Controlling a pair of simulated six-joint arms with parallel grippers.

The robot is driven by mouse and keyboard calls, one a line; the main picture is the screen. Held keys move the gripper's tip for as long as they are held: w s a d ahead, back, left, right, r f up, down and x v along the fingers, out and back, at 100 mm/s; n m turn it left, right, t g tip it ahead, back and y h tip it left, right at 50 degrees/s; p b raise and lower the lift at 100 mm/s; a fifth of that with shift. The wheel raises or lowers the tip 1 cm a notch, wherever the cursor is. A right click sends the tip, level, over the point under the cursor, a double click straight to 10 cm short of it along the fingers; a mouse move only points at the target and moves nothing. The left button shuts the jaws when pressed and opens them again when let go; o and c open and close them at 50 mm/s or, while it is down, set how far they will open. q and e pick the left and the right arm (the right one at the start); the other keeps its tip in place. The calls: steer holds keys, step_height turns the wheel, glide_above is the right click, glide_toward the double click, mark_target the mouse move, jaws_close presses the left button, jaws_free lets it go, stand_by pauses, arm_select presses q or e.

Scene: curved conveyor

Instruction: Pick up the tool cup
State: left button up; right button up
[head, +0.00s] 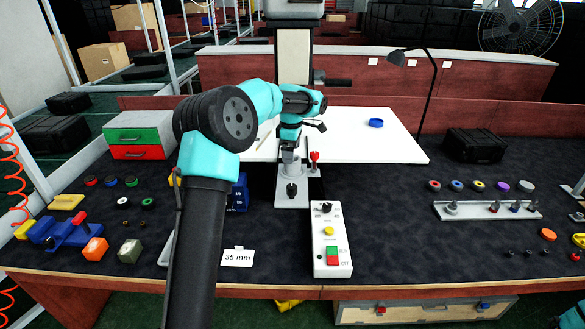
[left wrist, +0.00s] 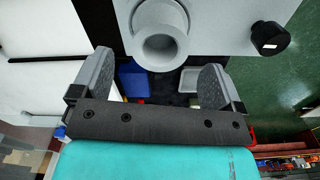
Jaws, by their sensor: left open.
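A light grey, hollow round cup (left wrist: 160,52), which looks like the tool cup, shows in the left wrist view with its round opening toward the camera. It lies at the top centre, in line with the gap between my left gripper's fingers (left wrist: 158,66). The fingers are spread wide with nothing held between them, and I cannot tell whether they touch the cup. In the head view my left gripper (head: 289,154) is above a light grey plate (head: 281,202) with a black knob. The cup cannot be made out clearly there. My right gripper is not in view.
A white control box (head: 332,262) with buttons stands in front of the plate. A red clamp-like part (head: 314,158) is just right of the gripper. A white board (head: 398,146) with a blue ring lies behind.

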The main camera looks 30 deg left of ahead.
arm_select(q)
steer(key=shift+w+d+f, duration=0.1)
steer(key=shift+d+f, duration=0.05)
steer(key=shift+f, duration=2.15)
steer(key=shift+c, duration=0.4)
steer(key=c, duration=1)
steer(key=shift+r, duration=0.15)
step_height(320, 180, up, 10)
steer(key=shift+f, duration=0.1)
